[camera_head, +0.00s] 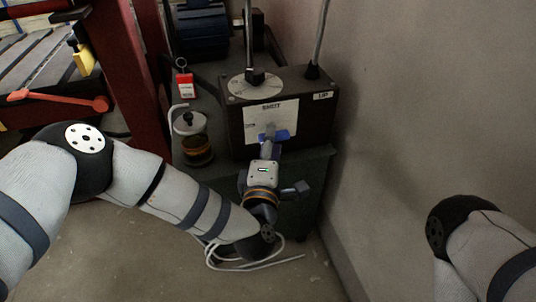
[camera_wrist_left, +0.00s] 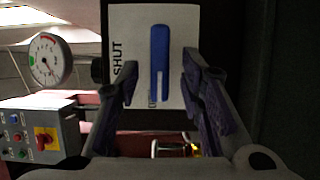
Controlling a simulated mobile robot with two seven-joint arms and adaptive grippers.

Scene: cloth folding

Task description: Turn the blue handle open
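The blue handle (camera_head: 282,135) lies roughly level across the front of a dark box (camera_head: 320,112), on a white label (camera_head: 285,112) marked SHUT. A smaller mark on the label is too small to read. My left gripper (camera_head: 268,138) is in front of the handle and hides part of it. In the left wrist view, the blue handle (camera_wrist_left: 160,50) appears upright between the fingers of my left gripper (camera_wrist_left: 160,85). The fingers are open, with a gap on either side of the handle. My right arm shows at the right edge of the head view; its gripper is out of view.
A round plate (camera_head: 254,86) and upright rods are on top of the box. A red tag (camera_head: 185,86) and a jar-like part (camera_head: 197,150) stand left of it. A wall is close on the right. A white cable (camera_head: 250,267) lies on the floor. The wrist view shows a gauge (camera_wrist_left: 47,60).

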